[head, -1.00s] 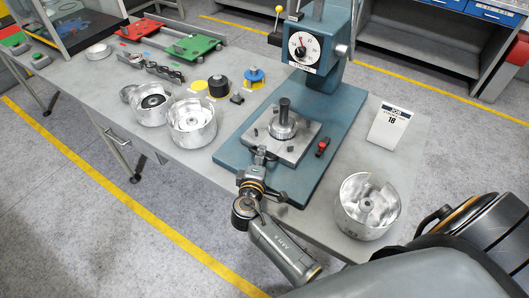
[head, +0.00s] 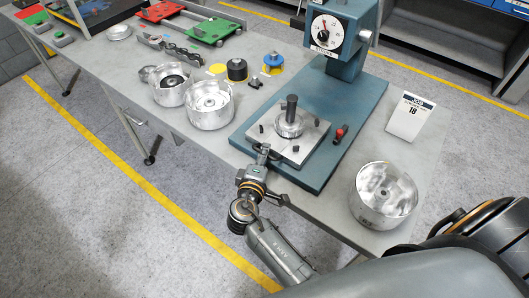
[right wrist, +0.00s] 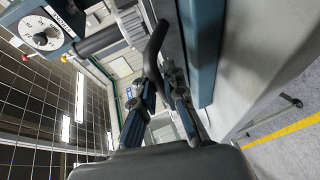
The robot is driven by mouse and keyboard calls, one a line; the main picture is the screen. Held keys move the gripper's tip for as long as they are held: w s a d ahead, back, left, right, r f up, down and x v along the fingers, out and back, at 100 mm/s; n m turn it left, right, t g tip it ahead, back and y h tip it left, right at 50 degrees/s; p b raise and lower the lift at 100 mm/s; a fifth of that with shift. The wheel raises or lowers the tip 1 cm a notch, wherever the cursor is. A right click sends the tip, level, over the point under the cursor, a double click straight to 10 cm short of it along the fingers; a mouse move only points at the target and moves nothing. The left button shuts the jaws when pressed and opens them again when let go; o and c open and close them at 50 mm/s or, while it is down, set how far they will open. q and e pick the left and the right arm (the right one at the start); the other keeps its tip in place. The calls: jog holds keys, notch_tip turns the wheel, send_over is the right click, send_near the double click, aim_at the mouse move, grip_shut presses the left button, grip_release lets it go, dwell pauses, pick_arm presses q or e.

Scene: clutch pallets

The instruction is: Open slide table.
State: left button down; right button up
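The slide table (head: 310,146) is a grey metal plate on the blue base of the press. It carries a round metal fixture with a dark upright post (head: 291,108). My right gripper (head: 263,156) is at the front left edge of the slide table. In the right wrist view, a black curved handle (right wrist: 154,48) runs down to the two fingers (right wrist: 162,88) of my right gripper. The fingers stand apart, around or beside the handle; I cannot tell whether they clamp it. My left gripper is not in view.
The press has a dial (head: 326,32) above its blue base (head: 345,112). Metal cups stand left (head: 209,110) and right (head: 367,212) of it. A sign (head: 408,118) stands behind the right cup.

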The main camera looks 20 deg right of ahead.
jog(key=o, duration=0.3)
jog(key=shift+o, duration=0.2)
jog(key=v, duration=0.8)
jog(key=shift+a, duration=0.1)
dwell(0.3)
